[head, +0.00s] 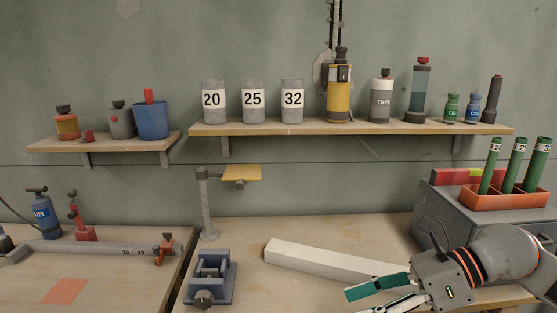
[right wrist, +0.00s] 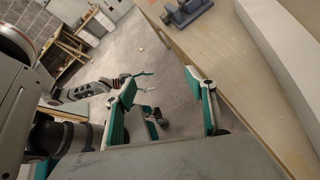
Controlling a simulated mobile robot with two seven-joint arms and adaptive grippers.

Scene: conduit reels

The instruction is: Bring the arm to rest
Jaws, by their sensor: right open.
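My right gripper (head: 357,303) comes in from the lower right of the head view. Its green-padded fingers are apart and empty, above the front of the bench and in front of a long white bar (head: 318,258). The left arm does not show in the head view.
A blue vise (head: 211,283) stands left of the bar on the bench (head: 245,290). A grey cabinet (head: 435,210) with an orange rack (head: 500,200) of green tubes is behind the right arm. A wall shelf (head: 350,128) holds numbered cups and bottles.

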